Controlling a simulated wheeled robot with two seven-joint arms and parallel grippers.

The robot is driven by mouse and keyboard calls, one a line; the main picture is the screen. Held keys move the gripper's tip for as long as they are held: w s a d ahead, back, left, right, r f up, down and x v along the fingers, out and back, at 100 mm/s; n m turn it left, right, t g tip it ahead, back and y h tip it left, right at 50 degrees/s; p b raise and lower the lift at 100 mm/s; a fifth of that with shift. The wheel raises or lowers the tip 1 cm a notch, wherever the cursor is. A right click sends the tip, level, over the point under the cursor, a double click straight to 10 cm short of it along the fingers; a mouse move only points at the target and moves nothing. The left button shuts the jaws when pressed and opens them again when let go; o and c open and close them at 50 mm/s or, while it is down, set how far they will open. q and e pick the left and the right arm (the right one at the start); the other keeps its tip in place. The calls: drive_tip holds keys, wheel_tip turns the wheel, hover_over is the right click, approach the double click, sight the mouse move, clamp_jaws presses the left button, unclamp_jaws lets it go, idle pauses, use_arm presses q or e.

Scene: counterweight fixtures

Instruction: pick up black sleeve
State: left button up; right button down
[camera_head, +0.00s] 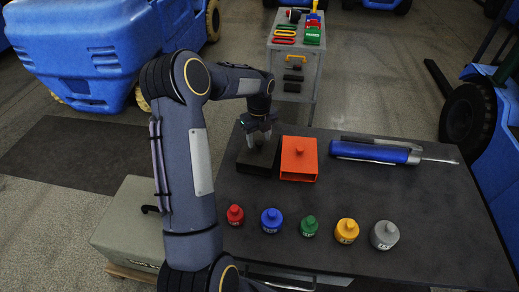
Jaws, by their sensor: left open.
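The black sleeve (257,163) is a dark box-like piece lying on the dark tabletop, left of an orange sleeve (299,160). My left gripper (259,140) is above the black sleeve with its fingers pointing down and apart. The fingertips are at or just over a knob-like part on the sleeve's top; I cannot tell whether they touch it. The gripper and arm hide part of the sleeve's far side. My right gripper is not in view.
Red (235,215), blue (271,220), green (309,226), yellow (346,231) and grey (384,235) weights stand along the table's front. A blue cylindrical tool (374,151) lies at the back right. A cart (296,50) with tools stands behind the table (430,200).

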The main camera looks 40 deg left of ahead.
use_arm(q)
drive_tip(key=shift+f, duration=0.6)
clamp_jaws()
drive_tip(key=shift+r, duration=0.1)
